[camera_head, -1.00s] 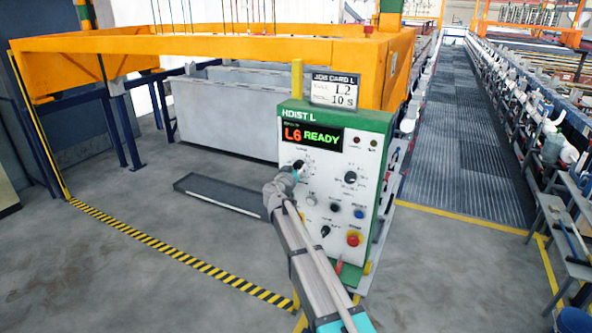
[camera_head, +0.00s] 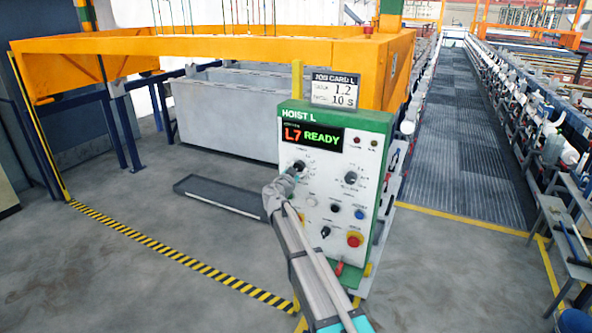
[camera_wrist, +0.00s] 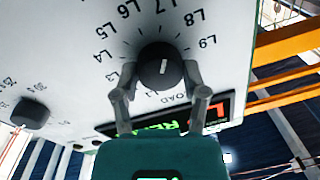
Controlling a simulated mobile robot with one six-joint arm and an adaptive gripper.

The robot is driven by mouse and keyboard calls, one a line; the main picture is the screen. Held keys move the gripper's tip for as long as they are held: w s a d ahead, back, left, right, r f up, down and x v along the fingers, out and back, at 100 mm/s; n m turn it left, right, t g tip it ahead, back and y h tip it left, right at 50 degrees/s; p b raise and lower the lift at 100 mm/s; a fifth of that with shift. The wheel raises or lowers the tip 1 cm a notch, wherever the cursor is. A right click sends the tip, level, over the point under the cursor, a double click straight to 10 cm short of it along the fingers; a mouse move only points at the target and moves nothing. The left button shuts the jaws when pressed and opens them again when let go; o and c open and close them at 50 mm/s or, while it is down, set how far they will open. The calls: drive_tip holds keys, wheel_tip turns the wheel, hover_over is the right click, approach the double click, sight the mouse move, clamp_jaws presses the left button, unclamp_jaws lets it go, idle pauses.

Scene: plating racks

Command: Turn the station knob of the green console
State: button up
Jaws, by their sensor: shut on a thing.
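The green console (camera_head: 338,262) has a white face, and its display (camera_head: 313,137) reads "L7 READY". The station knob (camera_wrist: 160,66) is black and round, with a white line, and sits within a ring of L labels. The line points up the wrist picture, near L7. My gripper (camera_wrist: 160,78) has one finger on each side of the knob and is shut on it. In the head view, my gripper (camera_head: 294,172) is at the upper left dial of the console and partly hides it.
A job card (camera_head: 333,90) on the console top seems to read L2 and 10 s. A second dial (camera_head: 351,178), small buttons and a red emergency button (camera_head: 354,239) are close by. An orange frame (camera_head: 200,45) stands behind.

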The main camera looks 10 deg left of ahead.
drive_tip(key=o, duration=1.2)
drive_tip(key=shift+w, duration=0.1)
drive_tip(key=shift+c, duration=0.2)
